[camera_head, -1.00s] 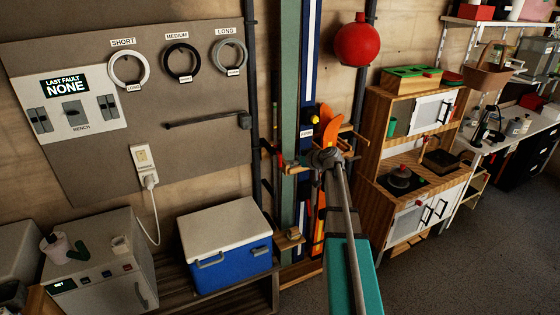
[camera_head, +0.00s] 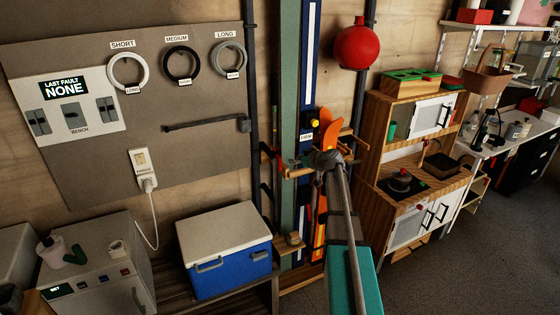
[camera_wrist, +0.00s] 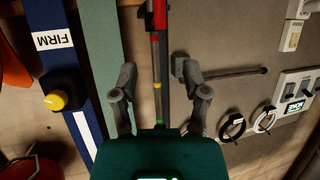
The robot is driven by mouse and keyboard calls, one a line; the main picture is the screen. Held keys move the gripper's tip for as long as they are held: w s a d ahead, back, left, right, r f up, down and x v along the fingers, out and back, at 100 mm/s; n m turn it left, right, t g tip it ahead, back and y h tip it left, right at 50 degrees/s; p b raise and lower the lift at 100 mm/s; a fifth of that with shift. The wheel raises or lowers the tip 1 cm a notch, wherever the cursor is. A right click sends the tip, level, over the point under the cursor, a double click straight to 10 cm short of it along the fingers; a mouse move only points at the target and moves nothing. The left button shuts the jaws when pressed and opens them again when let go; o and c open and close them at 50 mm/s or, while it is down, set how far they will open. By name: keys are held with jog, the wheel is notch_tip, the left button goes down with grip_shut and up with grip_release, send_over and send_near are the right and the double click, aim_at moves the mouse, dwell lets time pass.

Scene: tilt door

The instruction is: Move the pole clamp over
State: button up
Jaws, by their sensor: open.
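A dark vertical pole (camera_head: 250,60) runs down the wall beside the grey panel. In the wrist view, a dark, narrow upright part (camera_wrist: 159,95) with red, yellow and green marks lies between my fingers. A red piece (camera_head: 267,149) shows low near the pole; I cannot tell for sure whether it is the pole clamp. My gripper (camera_wrist: 155,72) is open, one finger on each side of the marked part, with no clear contact. In the head view my gripper (camera_head: 324,159) is in front of the upright boards and its fingertips are hard to make out.
A green board (camera_head: 289,80) and a blue board (camera_wrist: 65,115) with a yellow knob (camera_wrist: 56,100) and a FIRM label stand close by. A dark horizontal bar (camera_head: 205,125) crosses the panel.

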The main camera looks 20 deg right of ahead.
aim_at(280, 157)
jog(key=b+x, duration=0.4)
jog(key=x, duration=0.7)
jog(key=shift+w, duration=0.2)
jog(key=shift+a, duration=0.1)
grip_shut()
